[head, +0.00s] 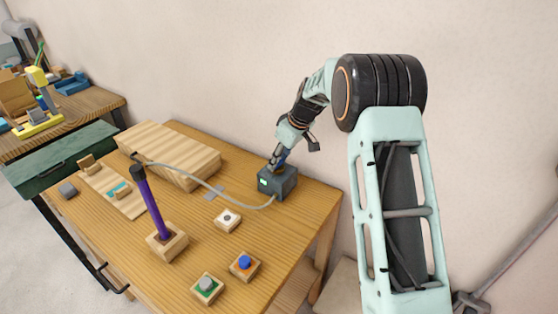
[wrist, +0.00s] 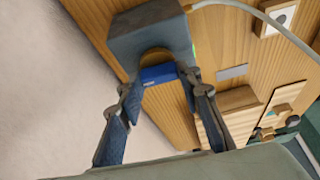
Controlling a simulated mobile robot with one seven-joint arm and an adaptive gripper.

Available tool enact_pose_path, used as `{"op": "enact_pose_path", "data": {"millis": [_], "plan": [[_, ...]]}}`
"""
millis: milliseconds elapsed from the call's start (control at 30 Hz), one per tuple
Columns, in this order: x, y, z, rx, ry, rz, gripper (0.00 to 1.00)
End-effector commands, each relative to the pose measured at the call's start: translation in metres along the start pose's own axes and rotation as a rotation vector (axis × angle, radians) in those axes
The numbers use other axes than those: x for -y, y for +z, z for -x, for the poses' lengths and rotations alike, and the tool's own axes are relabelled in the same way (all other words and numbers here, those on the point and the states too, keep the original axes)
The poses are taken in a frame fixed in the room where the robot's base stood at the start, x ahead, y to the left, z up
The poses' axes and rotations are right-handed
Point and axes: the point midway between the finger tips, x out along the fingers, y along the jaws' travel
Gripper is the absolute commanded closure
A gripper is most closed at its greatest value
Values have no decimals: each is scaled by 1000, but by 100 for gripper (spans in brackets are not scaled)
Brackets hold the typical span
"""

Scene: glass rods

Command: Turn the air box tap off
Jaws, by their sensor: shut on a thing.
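The air box (head: 285,184) is a dark grey box with a lit green spot on its front, at the right back of the wooden table. It also shows at the top of the wrist view (wrist: 150,35). Its tap (wrist: 159,74) is a blue handle in front of a round brass-coloured part. My gripper (wrist: 158,80) is shut on the tap, with one finger on each side of the blue handle. In the head view my gripper (head: 277,160) is at the top of the box and mostly covers the tap.
A pale hose (head: 240,204) runs from the box to a purple rod (head: 150,203) standing in a wooden block. A large wooden block (head: 168,155) lies left of the box. Small blocks with a white (head: 228,219), a blue (head: 245,263) and a green-ringed button (head: 207,286) sit in front.

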Motion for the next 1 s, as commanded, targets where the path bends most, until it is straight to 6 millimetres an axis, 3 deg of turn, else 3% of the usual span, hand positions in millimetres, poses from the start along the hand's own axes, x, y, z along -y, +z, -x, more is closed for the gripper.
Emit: {"op": "enact_pose_path", "data": {"millis": [1000], "plan": [[6, -4, 0, 0, 347, -826, 92]]}}
